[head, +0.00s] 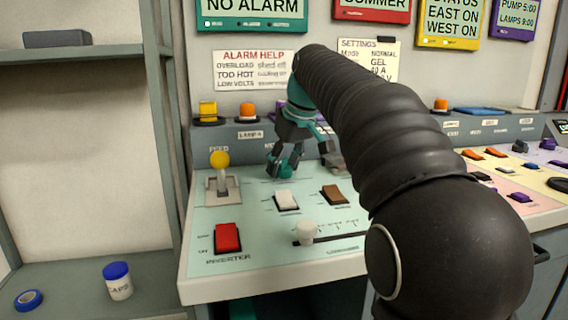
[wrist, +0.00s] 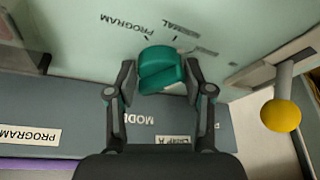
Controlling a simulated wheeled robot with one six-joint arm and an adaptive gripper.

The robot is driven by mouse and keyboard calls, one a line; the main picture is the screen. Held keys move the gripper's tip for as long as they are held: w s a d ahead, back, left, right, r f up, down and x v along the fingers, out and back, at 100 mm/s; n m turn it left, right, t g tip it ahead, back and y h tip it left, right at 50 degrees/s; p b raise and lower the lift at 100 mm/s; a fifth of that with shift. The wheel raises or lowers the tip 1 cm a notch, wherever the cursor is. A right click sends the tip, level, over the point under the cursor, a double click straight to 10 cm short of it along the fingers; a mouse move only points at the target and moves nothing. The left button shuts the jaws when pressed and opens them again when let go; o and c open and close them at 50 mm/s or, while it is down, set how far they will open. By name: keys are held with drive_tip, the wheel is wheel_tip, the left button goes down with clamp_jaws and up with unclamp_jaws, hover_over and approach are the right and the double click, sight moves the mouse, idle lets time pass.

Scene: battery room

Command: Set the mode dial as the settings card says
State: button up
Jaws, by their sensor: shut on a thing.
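The mode dial is a green round knob (wrist: 160,68) in the wrist view, between the two fingers of my gripper (wrist: 162,82). The fingers are shut on it from both sides. Upside-down words PROGRAM and NORMAL are printed on the panel beyond it; I cannot tell which one the dial points at. A MODE label (wrist: 139,119) lies below it in that view. In the head view my gripper (head: 285,160) reaches down to the panel's back left and mostly hides the dial. The settings card (head: 368,62) on the wall reads Mode NORMAL, then GEL; my arm covers part of it.
A yellow-knobbed lever (head: 219,160) stands left of my gripper. In front are a white rocker (head: 286,201), a brown rocker (head: 335,194), a red switch (head: 228,238) and a white slider knob (head: 306,231). Lamps (head: 247,112) line the raised back ledge.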

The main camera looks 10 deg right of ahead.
sight(297, 177)
drive_tip(key=n+y, duration=0.1)
drive_tip(key=n, duration=0.1)
drive_tip(key=n+g, duration=0.1)
drive_tip(key=n, duration=0.2)
drive_tip(key=shift+w+d+n+g+y, duration=0.1)
drive_tip(key=shift+d+n+g+y, duration=0.05)
drive_tip(key=shift+n+g+y, duration=0.2)
idle(0.4)
drive_tip(key=o, duration=1.1)
drive_tip(key=shift+c, duration=0.2)
drive_tip(key=v, duration=0.7)
drive_tip(key=shift+r, duration=0.2)
drive_tip(key=shift+d, duration=0.1)
